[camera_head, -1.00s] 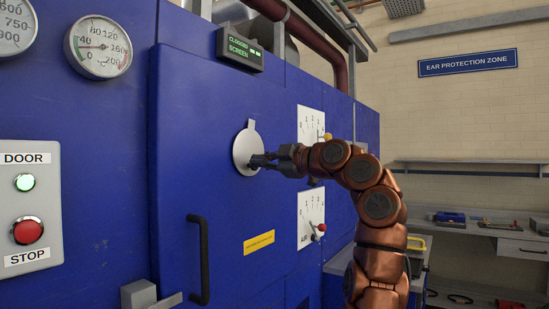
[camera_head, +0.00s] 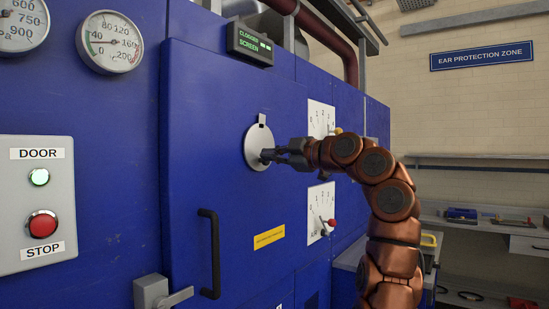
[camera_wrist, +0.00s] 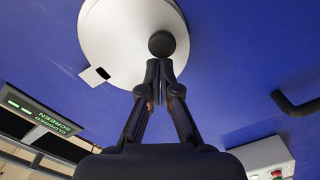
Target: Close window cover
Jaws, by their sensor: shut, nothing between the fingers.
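The window cover is a round pale grey disc (camera_head: 256,143) with a short tab on its top edge, on the blue machine door. It also shows at the top of the wrist view (camera_wrist: 112,32), with a dark slot in its tab and a dark round knob (camera_wrist: 162,43) near its edge. My gripper (camera_head: 268,156) is at the lower right part of the disc. In the wrist view its fingertips (camera_wrist: 159,64) are together right by the knob, with nothing between them. I cannot tell whether they touch it. No window opening shows around the disc.
A black door handle (camera_head: 210,252) and a grey latch lever (camera_head: 160,294) are below the cover. A dial panel with a red knob (camera_head: 321,215) is to the right. A door and stop button box (camera_head: 38,203) is at the left.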

